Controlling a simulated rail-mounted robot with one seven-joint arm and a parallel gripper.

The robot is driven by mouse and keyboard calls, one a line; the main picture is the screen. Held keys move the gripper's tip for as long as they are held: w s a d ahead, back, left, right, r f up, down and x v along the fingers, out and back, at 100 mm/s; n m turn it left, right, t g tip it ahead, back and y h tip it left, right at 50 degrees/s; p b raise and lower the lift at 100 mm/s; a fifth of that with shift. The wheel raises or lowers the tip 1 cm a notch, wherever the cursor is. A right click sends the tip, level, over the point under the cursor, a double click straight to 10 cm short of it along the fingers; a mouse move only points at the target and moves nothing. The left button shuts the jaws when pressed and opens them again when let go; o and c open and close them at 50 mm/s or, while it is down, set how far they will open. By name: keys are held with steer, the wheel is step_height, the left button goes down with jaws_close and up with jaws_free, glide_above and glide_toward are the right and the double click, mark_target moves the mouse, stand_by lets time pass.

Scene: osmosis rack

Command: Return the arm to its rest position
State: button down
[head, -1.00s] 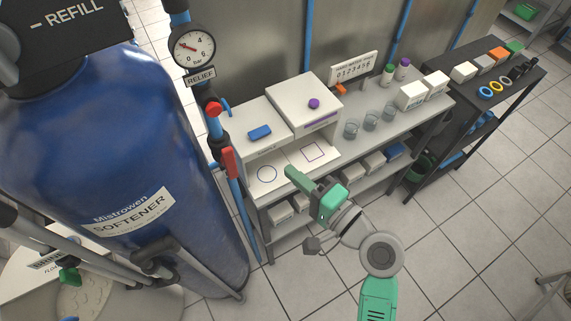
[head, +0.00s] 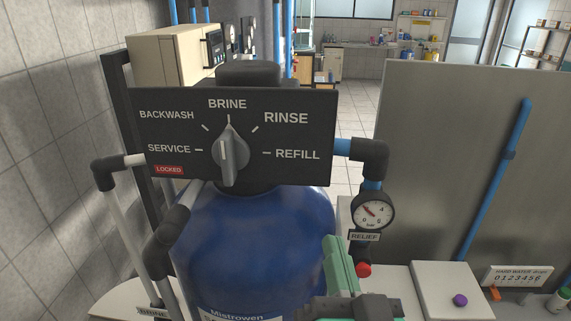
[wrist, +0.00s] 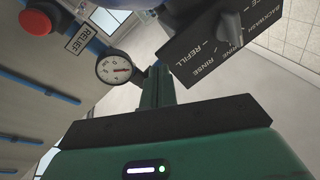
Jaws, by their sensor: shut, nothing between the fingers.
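My gripper (head: 338,258) is at the bottom of the head view, in front of the right side of the blue softener tank (head: 245,250). Its green fingers point up, below and left of the relief gauge (head: 373,212). In the wrist view, my gripper (wrist: 157,85) is shut with nothing in it, and no contact with anything shows. Part of my arm is cut off by the bottom edge of the head view.
A black valve panel (head: 300,110) with a grey knob (head: 229,155) sits on the tank. A red button (head: 363,269) is below the gauge. Pipes (head: 115,210) stand at left. A white box (head: 445,290) with a purple knob (head: 460,300) is at lower right.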

steer(key=s+a+r+n+t, duration=0.2)
steer(key=s+a+r, duration=0.15)
steer(key=r, duration=0.35)
steer(key=s+a+r+n+t, duration=0.2)
steer(key=s+a+r, duration=0.15)
steer(key=r, duration=0.35)
step_height(320, 180, up, 23)
steer(key=h+p, duration=0.1)
steer(key=p, duration=2.1)
step_height(320, 180, down, 56)
steer(key=b, duration=5.5)
steer(key=shift+s+h+b, duration=0.2)
steer(key=shift+h+b, duration=0.2)
steer(key=shift+f, duration=0.1)
